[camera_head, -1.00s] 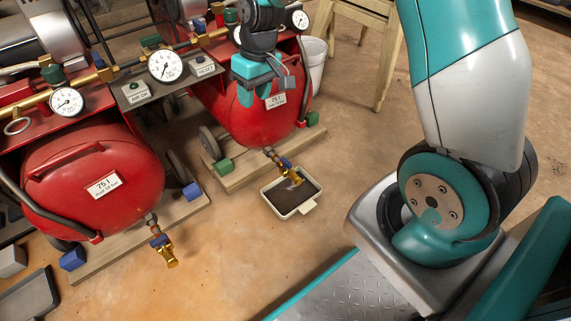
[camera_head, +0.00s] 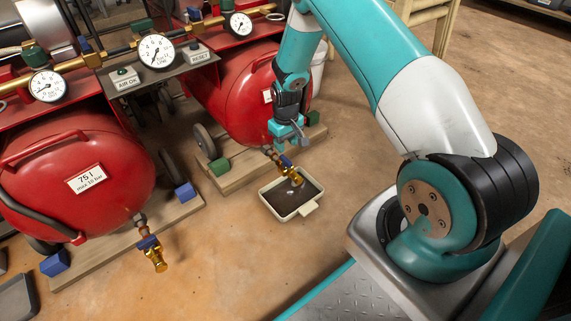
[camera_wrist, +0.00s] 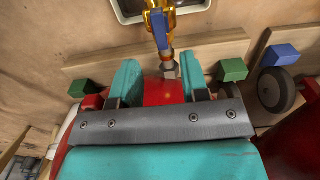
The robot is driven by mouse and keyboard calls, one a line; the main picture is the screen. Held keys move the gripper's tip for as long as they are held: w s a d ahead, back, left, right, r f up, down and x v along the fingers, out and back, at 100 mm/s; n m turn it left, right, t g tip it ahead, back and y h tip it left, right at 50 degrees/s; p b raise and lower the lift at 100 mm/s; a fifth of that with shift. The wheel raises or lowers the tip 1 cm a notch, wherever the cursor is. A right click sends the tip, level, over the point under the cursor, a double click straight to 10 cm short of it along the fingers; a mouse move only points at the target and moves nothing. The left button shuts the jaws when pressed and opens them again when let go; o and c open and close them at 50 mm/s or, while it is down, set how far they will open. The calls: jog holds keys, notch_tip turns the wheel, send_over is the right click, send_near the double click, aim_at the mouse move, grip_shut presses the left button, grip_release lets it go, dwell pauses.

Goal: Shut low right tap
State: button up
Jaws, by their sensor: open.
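The low right tap (camera_head: 294,173) is brass with a blue lever and sticks out from the bottom of the right red tank (camera_head: 236,98). In the wrist view the tap's blue lever (camera_wrist: 160,30) runs along the line of the pipe. A pale streak, perhaps water, shows at its mouth above a tray (camera_head: 308,207) of dark contents. My gripper (camera_head: 290,143) is open and empty, just above and behind the tap, pointing down. In the wrist view, the teal fingers of my gripper (camera_wrist: 158,76) stand apart on either side of the pipe line, short of the lever.
A second brass tap (camera_head: 155,257) with a blue handle hangs from the left red tank (camera_head: 85,165). Wooden skids with green and blue blocks lie under the tanks. Gauges and brass pipes run above. The floor around the tray is clear.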

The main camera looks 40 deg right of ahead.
aim_at(286, 159)
notch_tip(286, 159, down, 7)
jog(key=b, duration=0.3)
grip_shut()
